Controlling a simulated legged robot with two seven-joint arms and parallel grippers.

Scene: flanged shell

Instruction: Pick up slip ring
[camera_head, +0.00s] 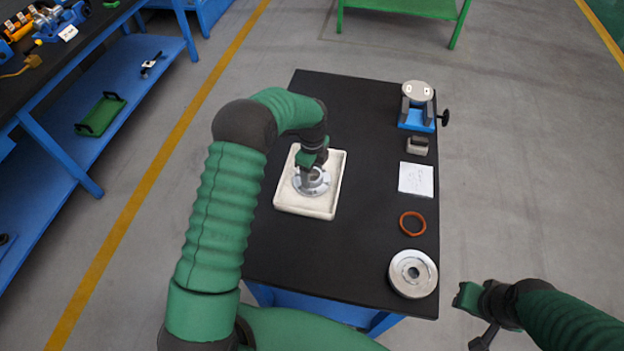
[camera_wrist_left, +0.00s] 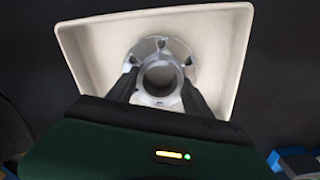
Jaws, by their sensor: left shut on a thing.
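The slip ring, a silver flanged part with a round hollow collar (camera_head: 318,185), is in the white tray (camera_head: 283,197). My left gripper (camera_head: 309,174) reaches down over the tray from above. In the left wrist view, its two dark fingers (camera_wrist_left: 160,78) are shut on either side of the slip ring's collar (camera_wrist_left: 160,92), with the flange beyond them. I cannot tell whether the flange touches the tray floor. My right gripper (camera_head: 470,297) is beyond the table's right front corner, and its fingers are not clear.
On the black table (camera_head: 350,265), the right side holds a blue-based fixture (camera_head: 416,118), a small grey block (camera_head: 417,146), a white paper (camera_head: 416,179), an orange ring (camera_head: 412,223) and a silver disc (camera_head: 413,274). The front middle is clear. A blue workbench (camera_head: 150,60) stands left.

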